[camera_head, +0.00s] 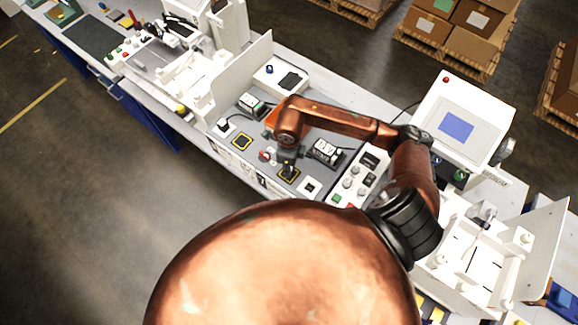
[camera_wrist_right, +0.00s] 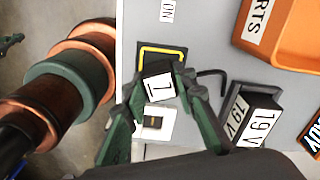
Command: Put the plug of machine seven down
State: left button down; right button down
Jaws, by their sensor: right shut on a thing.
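In the wrist view my right gripper (camera_wrist_right: 160,88) is shut on a plug with a white label (camera_wrist_right: 160,87) that reads as a 7 turned around. The plug is at the lower edge of a yellow-outlined dark square (camera_wrist_right: 176,52) on the grey bench top. Whether it touches the surface is not clear. In the head view my right gripper (camera_head: 287,160) points down over this square (camera_head: 289,175), and the plug cannot be made out. A white socket plate (camera_wrist_right: 157,122) lies just below the plug in the wrist view.
In the head view a second yellow-outlined square (camera_head: 242,141) lies to the left, and a button panel (camera_head: 352,182) to the right.

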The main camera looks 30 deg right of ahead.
jog(key=shift+f, duration=0.2)
jog(key=shift+f, duration=0.1)
jog(key=shift+f, duration=0.1)
jog(key=c, duration=1.6)
grip_release()
jog(key=shift+r, duration=0.3)
notch_tip(320, 180, up, 12)
jog(key=shift+f+b, duration=0.1)
jog(key=shift+b, duration=1.05)
